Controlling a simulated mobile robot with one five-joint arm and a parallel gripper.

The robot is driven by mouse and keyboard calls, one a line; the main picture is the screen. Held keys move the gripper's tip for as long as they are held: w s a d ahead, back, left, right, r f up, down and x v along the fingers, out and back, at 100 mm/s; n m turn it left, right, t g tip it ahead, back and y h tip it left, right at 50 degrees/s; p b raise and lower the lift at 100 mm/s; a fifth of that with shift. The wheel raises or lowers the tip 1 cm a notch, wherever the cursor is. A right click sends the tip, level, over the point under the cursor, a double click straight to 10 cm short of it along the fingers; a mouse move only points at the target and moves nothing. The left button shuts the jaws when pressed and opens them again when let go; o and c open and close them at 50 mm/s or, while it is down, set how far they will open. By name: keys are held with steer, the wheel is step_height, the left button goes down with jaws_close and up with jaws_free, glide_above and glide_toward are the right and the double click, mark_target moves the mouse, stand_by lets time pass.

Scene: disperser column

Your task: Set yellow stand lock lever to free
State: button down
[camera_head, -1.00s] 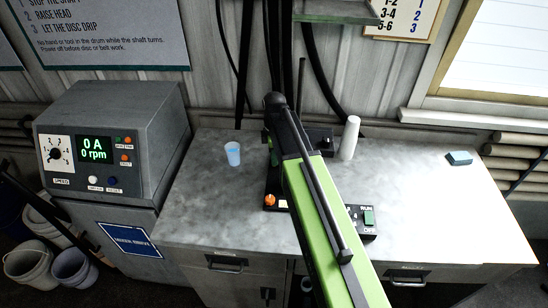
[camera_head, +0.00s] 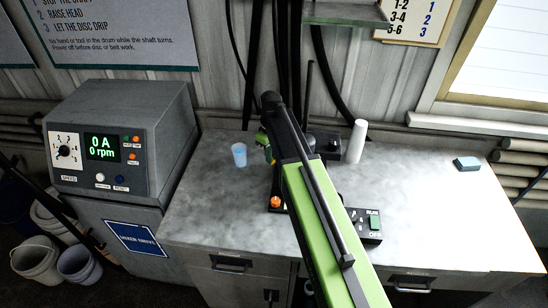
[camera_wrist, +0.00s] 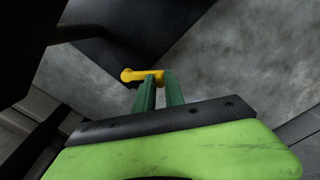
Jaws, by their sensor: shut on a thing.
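The yellow lever (camera_wrist: 143,76) shows in the wrist view, with a rounded knob at its left end, beside a dark plate. My gripper (camera_wrist: 161,80) has its two green fingers at the lever's right part and is shut on it. In the head view my green arm reaches over the bench and hides most of the dark stand behind it. A small green and yellow patch shows left of the arm's far end, too small to tell finger from lever. The lever's lock marking is not visible.
A blue cup (camera_head: 239,155) and a white cylinder (camera_head: 356,141) stand on the grey bench (camera_head: 440,215). A control box (camera_head: 368,225) sits right of my arm. The speed cabinet (camera_head: 125,140) reads 0 rpm. The bench's right side is mostly clear, with a blue block (camera_head: 467,163).

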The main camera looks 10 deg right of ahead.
steer(key=shift+w+a+m, duration=0.2)
steer(key=shift+w+m, duration=0.4)
steer(key=shift+m, duration=0.7)
steer(key=shift+w+a+m, duration=0.15)
steer(key=shift+w+m, duration=0.45)
steer(key=shift+m, duration=0.7)
steer(key=c, duration=1.4)
jaws_free()
step_height(320, 180, up, 18)
steer(key=p, duration=1.7)
steer(key=shift+f, duration=0.25)
steer(key=shift+f, duration=0.1)
